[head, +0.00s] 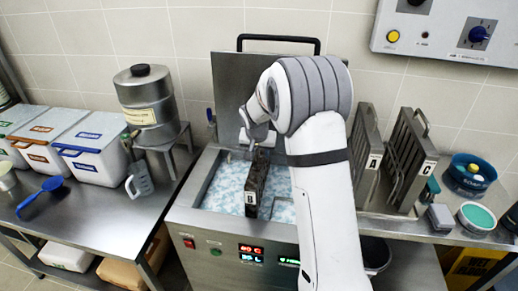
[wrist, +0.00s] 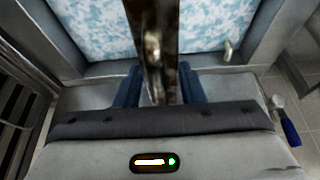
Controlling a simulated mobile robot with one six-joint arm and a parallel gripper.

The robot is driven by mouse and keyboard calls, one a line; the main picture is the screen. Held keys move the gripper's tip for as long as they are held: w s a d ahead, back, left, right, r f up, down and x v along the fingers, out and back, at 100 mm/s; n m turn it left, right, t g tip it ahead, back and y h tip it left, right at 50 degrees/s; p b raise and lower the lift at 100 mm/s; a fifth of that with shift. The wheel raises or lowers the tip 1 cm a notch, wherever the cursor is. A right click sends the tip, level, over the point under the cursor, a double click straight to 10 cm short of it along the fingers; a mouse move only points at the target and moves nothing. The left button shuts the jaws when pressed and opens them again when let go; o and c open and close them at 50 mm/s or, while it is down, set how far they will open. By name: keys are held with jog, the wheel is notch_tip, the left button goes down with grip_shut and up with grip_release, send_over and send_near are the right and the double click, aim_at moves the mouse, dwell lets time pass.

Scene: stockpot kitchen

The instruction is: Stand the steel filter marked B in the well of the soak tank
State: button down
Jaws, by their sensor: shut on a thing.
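The steel filter marked B (head: 257,181) is dark and grimy and stands upright within the opening of the soak tank (head: 190,215). Its B label faces the front. My gripper (head: 260,143) is above the filter and shut on its upper part; my arm partly hides it in the head view. In the wrist view, the blue fingers of my gripper (wrist: 158,88) are on both sides of the filter (wrist: 153,40). Blue-white foamy water (head: 222,187) fills the tank. I cannot tell how deep the filter's lower end is, and the well itself is hidden under the foam.
The tank's lid (head: 238,85) is raised behind it. Two filters, A (head: 364,150) and C (head: 408,155), stand on the right counter, with tubs (head: 470,172) farther right. A steel canister (head: 147,100), a jug (head: 139,180) and white bins (head: 93,147) are on the left.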

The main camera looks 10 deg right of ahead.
aim_at(259, 160)
jog(key=shift+f+b, duration=0.85)
jog(key=shift+f, duration=1.05)
notch_tip(259, 160, down, 13)
jog(key=b, duration=1.2)
jog(key=shift+r, duration=0.2)
jog(key=shift+w+f+b, duration=0.1)
jog(key=shift+f+b, duration=0.75)
jog(key=shift+b, duration=0.15)
jog(key=c, duration=1.2)
grip_release()
jog(key=o, duration=0.3)
jog(key=shift+o, duration=0.2)
jog(key=shift+f, duration=0.1)
